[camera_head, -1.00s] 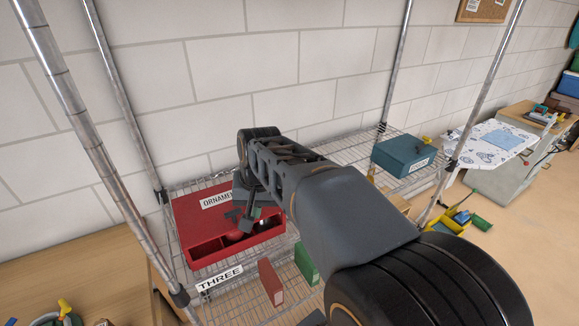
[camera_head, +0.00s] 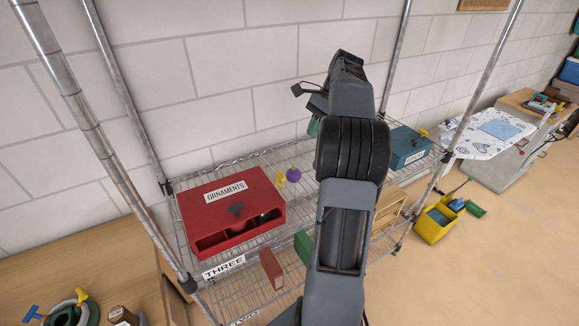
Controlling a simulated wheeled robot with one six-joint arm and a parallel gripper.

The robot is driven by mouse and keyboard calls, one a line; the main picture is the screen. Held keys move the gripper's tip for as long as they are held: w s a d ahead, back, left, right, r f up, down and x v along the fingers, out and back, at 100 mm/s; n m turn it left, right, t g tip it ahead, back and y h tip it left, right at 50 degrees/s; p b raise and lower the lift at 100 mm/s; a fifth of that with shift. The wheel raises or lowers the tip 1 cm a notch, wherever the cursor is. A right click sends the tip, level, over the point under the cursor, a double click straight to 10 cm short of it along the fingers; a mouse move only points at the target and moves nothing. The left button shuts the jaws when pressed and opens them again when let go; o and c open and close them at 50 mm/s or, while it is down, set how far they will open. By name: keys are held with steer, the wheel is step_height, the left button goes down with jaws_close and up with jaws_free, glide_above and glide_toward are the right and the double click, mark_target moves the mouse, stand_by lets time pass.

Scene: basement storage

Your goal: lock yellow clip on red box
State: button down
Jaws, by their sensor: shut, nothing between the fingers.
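A small yellow clip (camera_head: 280,181) shows at the box's right rear corner, beside a purple ball (camera_head: 294,175). I cannot tell whether the clip touches the box or is locked. My gripper (camera_head: 299,90) is raised above and to the right of the box, near the wall. It is shut and empty, apart from both box and clip, and partly hidden by my own arm.
A teal box (camera_head: 407,147) with a yellow piece stands at the shelf's right end. Metal posts (camera_head: 75,100) rise at the shelf corners. Red and green upright items (camera_head: 271,268) stand on the level below. Shelf space right of the red box is partly hidden by my arm.

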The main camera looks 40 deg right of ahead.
steer(key=a+r+x, duration=0.1)
steer(key=a+x, duration=0.1)
steer(key=x, duration=1.1)
steer(key=shift+a+r+p, duration=0.2)
steer(key=shift+a+p, duration=0.05)
steer(key=shift+p, duration=0.05)
steer(key=shift+w, duration=0.1)
